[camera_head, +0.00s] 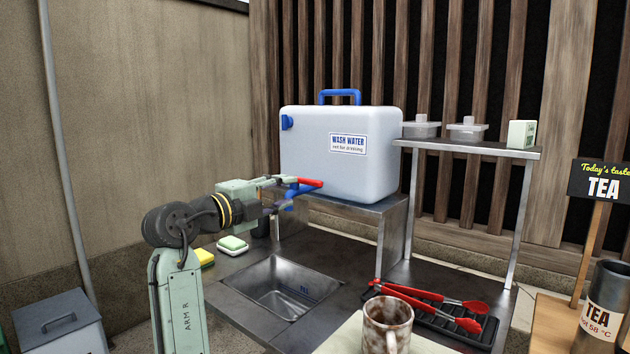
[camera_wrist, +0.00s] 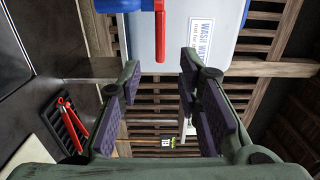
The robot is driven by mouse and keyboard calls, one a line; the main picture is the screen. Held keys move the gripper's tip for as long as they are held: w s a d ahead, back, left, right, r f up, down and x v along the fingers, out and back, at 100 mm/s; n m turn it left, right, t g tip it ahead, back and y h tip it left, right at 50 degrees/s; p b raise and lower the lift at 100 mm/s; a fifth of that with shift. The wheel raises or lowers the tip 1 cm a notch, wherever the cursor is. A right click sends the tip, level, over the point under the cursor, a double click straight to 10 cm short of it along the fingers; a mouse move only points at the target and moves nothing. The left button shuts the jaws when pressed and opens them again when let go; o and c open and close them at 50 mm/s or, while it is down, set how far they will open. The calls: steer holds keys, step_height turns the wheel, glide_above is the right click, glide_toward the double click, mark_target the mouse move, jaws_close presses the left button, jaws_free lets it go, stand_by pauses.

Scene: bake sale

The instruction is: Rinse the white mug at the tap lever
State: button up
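A mug (camera_head: 388,325), white with brown stains, stands upright at the front of the counter on a pale board, apart from my gripper. The white wash water tank (camera_head: 375,170) sits on a metal stand and has a blue tap (camera_head: 296,194) with a red lever (camera_head: 311,183). My gripper (camera_head: 284,194) is beside the tap, close to the lever; I cannot tell whether they touch. In the wrist view my gripper (camera_wrist: 164,88) is open, with nothing between its dark pads, and the red lever (camera_wrist: 160,34) shows at the top. The mug is not seen there.
The metal sink basin (camera_head: 275,290) looks empty. Red tongs (camera_head: 430,295) lie on a black rack (camera_head: 470,326) right of it. Sponges (camera_head: 232,244) lie at its left. A shelf (camera_head: 470,148) with plastic tubs stands at the right, and a tea flask (camera_head: 604,305) stands farther right.

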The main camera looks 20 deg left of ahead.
mark_target(310, 184)
steer(key=p+x, duration=0.3)
steer(key=x, duration=0.7)
steer(key=shift+w, duration=0.25)
jaws_close()
stand_by(0.4)
